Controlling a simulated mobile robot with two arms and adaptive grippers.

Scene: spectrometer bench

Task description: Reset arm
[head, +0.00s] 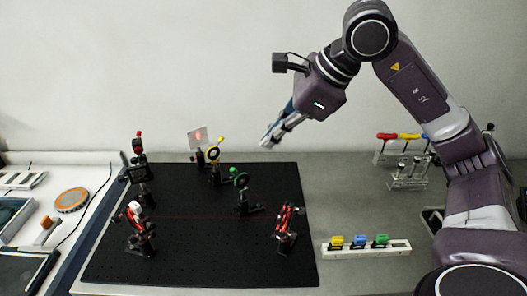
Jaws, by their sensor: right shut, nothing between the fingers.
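My right arm reaches in from the right side of the head view. Its gripper (270,141) hangs in the air above the back right edge of the black breadboard (190,270), pointing down and to the left. The fingers are shut with nothing between them, and they touch nothing that I can see. My left gripper is not in view.
The breadboard bears several optic mounts, including red-and-black ones (286,228), a green one (241,180) and a white screen (198,137) with a red spot. A white holder (366,248) with coloured pieces and a tool rack (403,157) stand right.

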